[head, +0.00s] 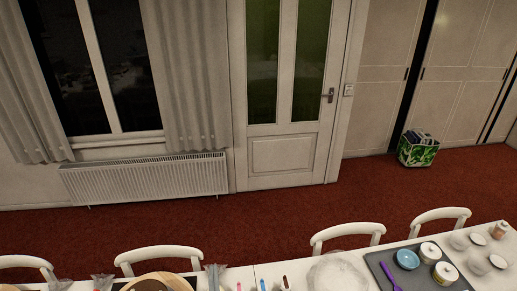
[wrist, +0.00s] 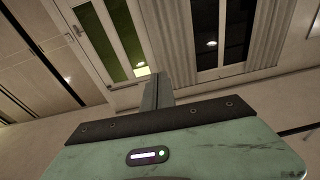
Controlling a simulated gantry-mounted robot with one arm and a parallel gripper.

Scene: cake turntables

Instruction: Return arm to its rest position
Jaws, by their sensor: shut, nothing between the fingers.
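My gripper (wrist: 158,76) shows in the wrist view. Its grey fingers are together, shut and empty, and stick out past the dark edge of its worn green housing (wrist: 220,142). A small lit display sits on the housing. The fingers touch nothing that I can see. Behind them are the door (wrist: 100,45) and the dark window (wrist: 222,40). My gripper does not show in the head view, so its place relative to the table cannot be told there.
A white table (head: 240,277) runs along the bottom of the head view. At its right, a grey tray (head: 384,270) holds a blue bowl (head: 407,259) and lidded jars. White chairs (head: 158,256) stand behind it. The red floor (head: 270,220) beyond is mostly clear.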

